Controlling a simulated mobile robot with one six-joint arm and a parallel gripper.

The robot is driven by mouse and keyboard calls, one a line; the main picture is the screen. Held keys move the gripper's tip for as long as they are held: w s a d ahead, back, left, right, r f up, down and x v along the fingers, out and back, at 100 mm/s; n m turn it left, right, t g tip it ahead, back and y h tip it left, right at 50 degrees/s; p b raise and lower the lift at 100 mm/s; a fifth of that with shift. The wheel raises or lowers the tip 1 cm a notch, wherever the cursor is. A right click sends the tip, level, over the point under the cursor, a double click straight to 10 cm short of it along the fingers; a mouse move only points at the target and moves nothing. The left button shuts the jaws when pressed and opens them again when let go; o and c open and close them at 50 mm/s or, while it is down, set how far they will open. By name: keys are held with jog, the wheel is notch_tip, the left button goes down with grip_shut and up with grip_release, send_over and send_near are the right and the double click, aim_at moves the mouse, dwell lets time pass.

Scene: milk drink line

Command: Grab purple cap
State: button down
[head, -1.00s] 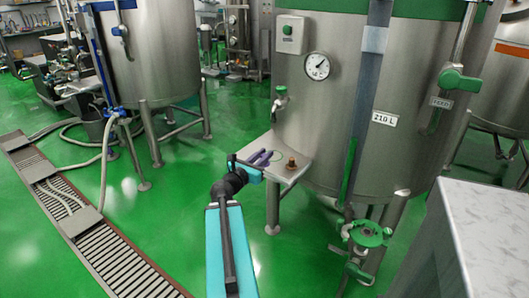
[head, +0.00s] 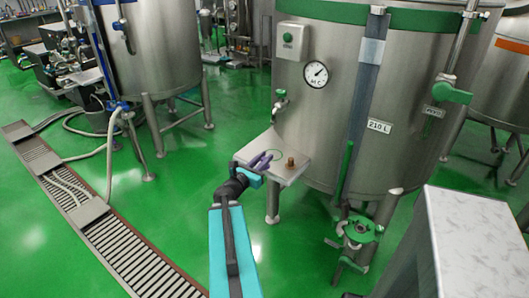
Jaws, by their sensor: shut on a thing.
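The purple cap (head: 262,160) shows at the end of my arm, over the small grey metal shelf (head: 287,178) on the front of the large steel tank. My gripper (head: 253,164) is shut on the purple cap. The gripper's fingers are small and partly hidden by my turquoise and black arm, so the exact grip is hard to see. I cannot tell whether the cap touches the shelf.
A brown fitting (head: 290,162) stands on the shelf, right of the cap. A green-handled valve (head: 362,232) juts out low on the tank (head: 320,115). A marble-topped block (head: 478,235) is at the right. Green floor lies open at the left, beside a drain grate (head: 118,258).

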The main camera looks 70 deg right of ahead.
jog(key=shift+s+a+r+p, duration=0.15)
jog(key=shift+a+p, duration=0.2)
jog(key=shift+p, duration=0.95)
jog(key=shift+a+r+p, duration=0.15)
jog(key=shift+a+p, duration=0.15)
jog(key=shift+p, duration=1)
jog(key=shift+s+a, duration=0.15)
jog(key=shift+a, duration=0.45)
jog(key=shift+s+a, duration=0.15)
jog(key=shift+a, duration=0.45)
jog(key=shift+w, duration=0.15)
